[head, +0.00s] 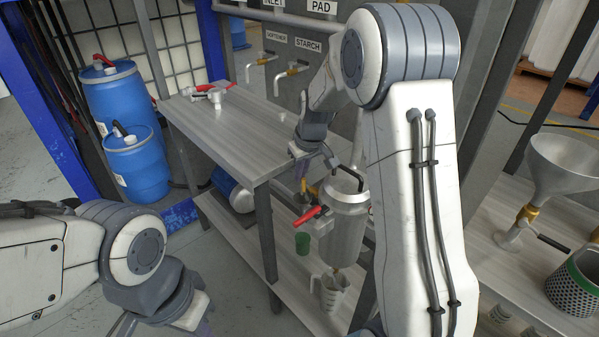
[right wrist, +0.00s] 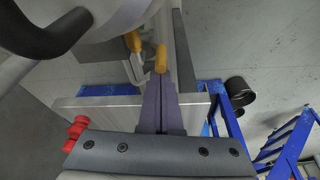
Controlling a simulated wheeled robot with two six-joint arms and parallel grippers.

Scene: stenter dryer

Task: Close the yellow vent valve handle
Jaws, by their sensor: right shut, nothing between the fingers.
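The yellow vent valve handle (right wrist: 161,58) shows in the right wrist view, just past the tips of my right gripper (right wrist: 160,85). In the head view a small yellow part (head: 313,191) shows beside the top of the metal vessel (head: 343,225). My right gripper (head: 304,184) points down there, fingers shut together and empty. The tips look touching or very close to the handle; I cannot tell which. A second yellow piece (right wrist: 133,41) sits near the vessel's side. My left gripper (head: 195,308) is at the lower left, partly hidden and cut off by the frame edge.
A red-handled valve (head: 307,215) sticks out of the vessel's side. A funnel (head: 565,160) is at right.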

